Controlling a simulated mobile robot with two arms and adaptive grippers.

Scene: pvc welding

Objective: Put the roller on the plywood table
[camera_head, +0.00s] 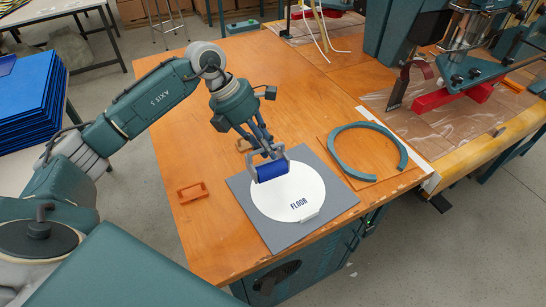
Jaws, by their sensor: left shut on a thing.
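The roller (272,171) has a blue cylinder in a grey frame. My left gripper (266,148) points down and is shut on the roller's frame. The roller is over the upper left part of a white disc (288,195) marked "FLOOR", which lies on a grey square mat (276,239). I cannot tell whether the roller touches the disc. The plywood table (235,65) is the orange-brown wooden top under the mat. My right gripper is not in view.
A small orange frame (192,192) lies on the table left of the mat. A teal, open ring (367,131) lies on a thin board to the right. A teal machine with red parts (452,97) stands at the right. Blue stacked sheets (25,100) stand at far left.

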